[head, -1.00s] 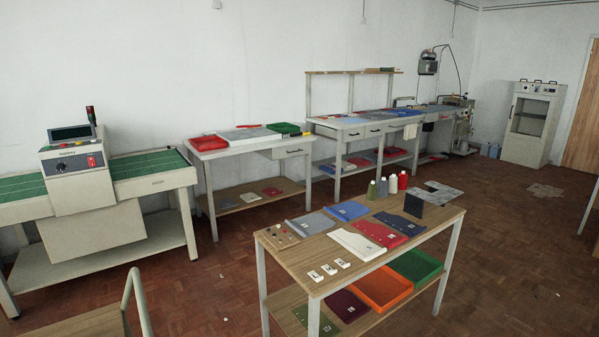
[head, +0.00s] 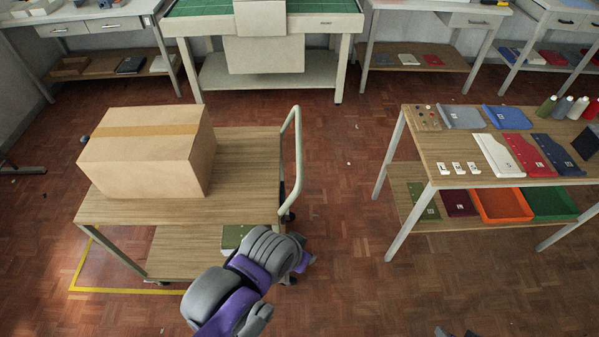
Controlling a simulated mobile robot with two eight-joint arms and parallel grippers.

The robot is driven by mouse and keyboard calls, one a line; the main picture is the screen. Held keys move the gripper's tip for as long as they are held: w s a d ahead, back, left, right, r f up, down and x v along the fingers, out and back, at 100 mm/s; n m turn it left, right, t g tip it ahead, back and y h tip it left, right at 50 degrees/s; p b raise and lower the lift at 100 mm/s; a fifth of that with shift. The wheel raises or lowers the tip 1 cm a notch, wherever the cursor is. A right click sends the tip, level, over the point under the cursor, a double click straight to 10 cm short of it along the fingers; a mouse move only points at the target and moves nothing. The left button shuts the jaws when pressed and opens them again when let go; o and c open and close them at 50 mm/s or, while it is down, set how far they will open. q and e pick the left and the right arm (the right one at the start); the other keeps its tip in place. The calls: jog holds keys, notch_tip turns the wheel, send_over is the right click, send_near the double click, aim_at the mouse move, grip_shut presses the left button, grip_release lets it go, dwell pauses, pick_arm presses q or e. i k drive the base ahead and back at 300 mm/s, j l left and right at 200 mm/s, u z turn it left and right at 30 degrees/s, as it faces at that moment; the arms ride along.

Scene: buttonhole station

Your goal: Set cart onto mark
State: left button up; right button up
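The cart (head: 245,150) is in the left half of the head view, with a wood-look top, a lower shelf and a pale tube handle (head: 298,150) at its right end. A closed cardboard box (head: 140,165) rests on the left part of its top. A yellow line mark (head: 120,290) shows on the floor at the cart's lower left; the cart stands partly over it and hides the rest. My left arm covers the cart's near right corner. Neither gripper can be made out; small dark grey parts at the bottom edge may be mine.
A wood-topped table (head: 445,150) with cloth pieces stands to the right, with an orange tray (head: 497,205) and a green tray on its lower shelf. Open floor lies between it and the cart. A green-topped machine bench (head: 330,28) stands behind.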

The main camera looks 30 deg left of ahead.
aim_at(246, 178)
jog(key=i+l+u, duration=0.1)
jog(key=l, duration=0.6)
jog(key=u, duration=1.55)
jog(key=i+l, duration=0.2)
jog(key=i, duration=0.3)
jog(key=i+l+u, duration=0.1)
jog(key=i+l, duration=0.15)
jog(key=i, duration=0.25)
